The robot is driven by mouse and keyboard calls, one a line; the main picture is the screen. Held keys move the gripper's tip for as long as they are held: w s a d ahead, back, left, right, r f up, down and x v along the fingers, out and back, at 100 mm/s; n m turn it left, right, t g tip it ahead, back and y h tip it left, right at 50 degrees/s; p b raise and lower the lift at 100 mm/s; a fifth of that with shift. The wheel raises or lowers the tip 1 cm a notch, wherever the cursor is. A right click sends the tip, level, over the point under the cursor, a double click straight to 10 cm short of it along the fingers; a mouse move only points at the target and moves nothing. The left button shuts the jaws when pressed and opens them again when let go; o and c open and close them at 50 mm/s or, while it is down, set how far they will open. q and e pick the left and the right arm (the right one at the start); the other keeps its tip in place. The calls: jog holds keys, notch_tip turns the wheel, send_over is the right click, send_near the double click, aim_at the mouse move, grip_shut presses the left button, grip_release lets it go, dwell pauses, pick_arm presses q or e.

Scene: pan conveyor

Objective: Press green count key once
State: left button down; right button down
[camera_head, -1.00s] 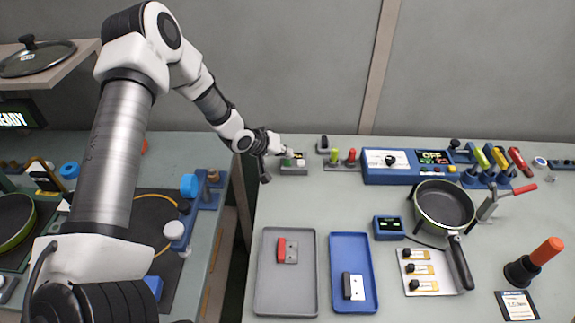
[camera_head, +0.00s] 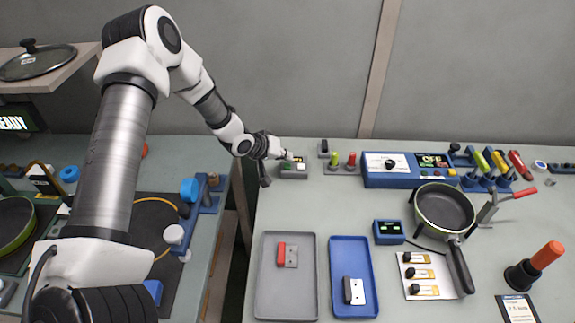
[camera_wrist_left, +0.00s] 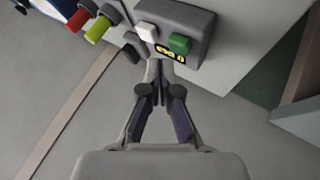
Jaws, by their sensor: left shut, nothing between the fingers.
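The count box (camera_head: 293,172) is a small grey block at the back left of the table, with a green key (camera_head: 287,166), a white key (camera_head: 301,168) and a small lit display. In the left wrist view the green key (camera_wrist_left: 180,43) and white key (camera_wrist_left: 147,31) stand on the box, with the yellow digits (camera_wrist_left: 170,53) on its near side, partly hidden by a fingertip. My left gripper (camera_head: 287,154) is shut and empty, its tips close to the display side of the box. I cannot tell whether they touch it. My right gripper is not in view.
To the right of the box stand a green and a red peg (camera_head: 351,159) and a blue control panel (camera_head: 378,177) reading OFF. A grey tray (camera_head: 262,288), a blue tray (camera_head: 369,270) and a pan (camera_head: 446,209) lie nearer. A gap separates this table from the left bench.

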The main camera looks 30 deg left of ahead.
aim_at(286, 166)
pick_arm(q)
jog(key=shift+f+b, duration=0.3)
jog(key=shift+f, duration=0.15)
jog(key=shift+f+b, duration=0.35)
jog(key=shift+f, duration=0.1)
dwell(0.7)
jog(key=shift+r, duration=0.1)
jog(key=shift+r+p, duration=0.75)
jog(key=shift+r, duration=0.05)
notch_tip(286, 166, up, 5)
jog(key=p, duration=0.4)
dwell(0.4)
